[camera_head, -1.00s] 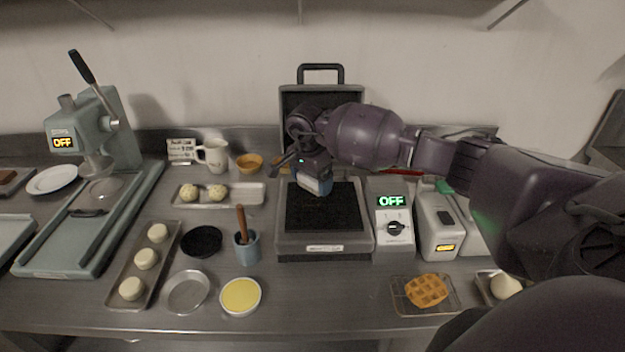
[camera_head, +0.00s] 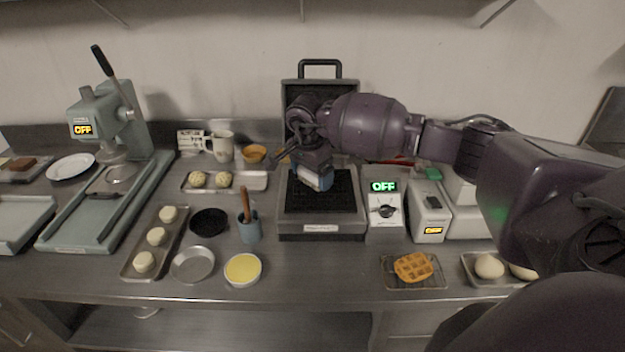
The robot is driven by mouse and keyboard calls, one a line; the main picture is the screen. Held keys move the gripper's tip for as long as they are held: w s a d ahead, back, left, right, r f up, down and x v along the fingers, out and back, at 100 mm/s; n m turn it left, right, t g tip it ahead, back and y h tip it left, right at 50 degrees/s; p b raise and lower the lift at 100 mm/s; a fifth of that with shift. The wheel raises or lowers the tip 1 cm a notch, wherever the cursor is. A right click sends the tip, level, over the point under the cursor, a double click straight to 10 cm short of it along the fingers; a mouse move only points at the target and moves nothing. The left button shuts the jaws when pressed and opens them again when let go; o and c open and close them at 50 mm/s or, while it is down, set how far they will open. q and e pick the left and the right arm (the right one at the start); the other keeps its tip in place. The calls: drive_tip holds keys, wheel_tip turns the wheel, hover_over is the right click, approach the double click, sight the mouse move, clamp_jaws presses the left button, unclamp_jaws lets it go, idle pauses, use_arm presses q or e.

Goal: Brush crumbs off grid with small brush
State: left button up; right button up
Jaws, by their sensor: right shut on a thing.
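The waffle iron stands open at the centre, its lid raised at the back. Its lower black grid (camera_head: 318,203) faces up; crumbs are too small to make out. My right gripper (camera_head: 314,167) is over the back part of the grid and points down. It is shut on a small brush (camera_head: 318,181) that shows as a pale block with blue. The brush is at or just above the grid; I cannot tell whether it touches. My right arm and gripper hide part of the raised lid. My left gripper is not in view.
Right of the iron stands a control box (camera_head: 385,212) reading OFF. A waffle (camera_head: 414,266) lies on a wire rack in front. A blue cup (camera_head: 249,228) with a wooden-handled tool stands close to the iron's left side. Bare counter (camera_head: 320,270) lies in front of the iron.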

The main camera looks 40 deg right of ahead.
drive_tip(key=shift+d+r, duration=0.1)
drive_tip(key=shift+r, duration=0.4)
drive_tip(key=shift+r+p, duration=0.55)
drive_tip(key=shift+r, duration=0.3)
wheel_tip(320, 180, up, 2)
drive_tip(key=shift+p, duration=0.5)
drive_tip(key=shift+r, duration=0.3)
drive_tip(key=shift+f, duration=0.15)
